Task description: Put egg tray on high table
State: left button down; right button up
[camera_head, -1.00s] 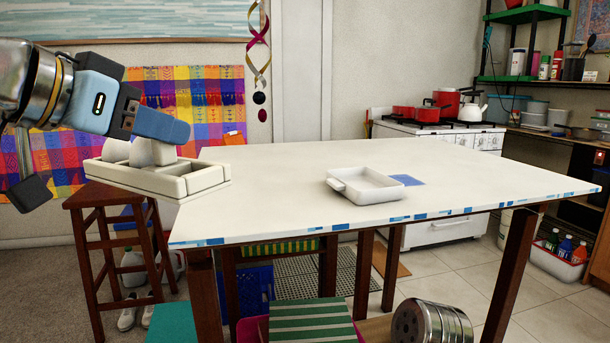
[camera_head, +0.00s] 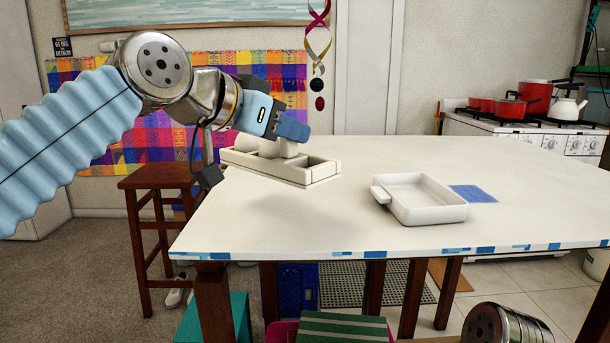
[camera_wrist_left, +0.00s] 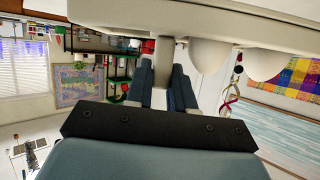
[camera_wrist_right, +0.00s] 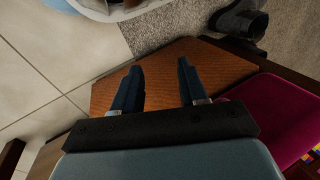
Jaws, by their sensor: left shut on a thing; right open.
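The egg tray (camera_head: 312,175) is a cream, low tray with several white eggs (camera_head: 288,147) in it. My left gripper (camera_head: 285,138) is shut on the tray and holds it over the left part of the high white table (camera_head: 350,225). Whether the tray touches the tabletop is hard to tell. In the left wrist view the tray (camera_wrist_left: 200,18) and the rounded eggs (camera_wrist_left: 210,55) show close to the fingers (camera_wrist_left: 163,85). My right gripper (camera_wrist_right: 155,85) is open and empty in the right wrist view, above a brown wooden surface (camera_wrist_right: 165,65).
A white baking dish (camera_head: 425,205) stands on the table beside a blue patch (camera_head: 473,193). The table between tray and dish is clear. A wooden stool (camera_head: 160,180) stands left of the table.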

aim_at(297, 151)
pick_arm(q)
jog(key=w+f, duration=0.1)
jog(key=w+d+f, duration=0.1)
jog(key=w+f, duration=0.1)
jog(key=f, duration=0.1)
jog(key=shift+d+b, duration=0.25)
jog(key=shift+b, duration=0.1)
jog(key=f, duration=0.1)
jog(key=w+f, duration=0.1)
jog(key=f, duration=0.1)
jog(key=f+b, duration=0.1)
jog(key=f, duration=0.1)
jog(key=shift+w+d, duration=0.15)
jog(key=shift+d, duration=0.15)
jog(key=c, duration=1)
grip_release()
jog(key=b+v, duration=0.1)
jog(key=v, duration=1.1)
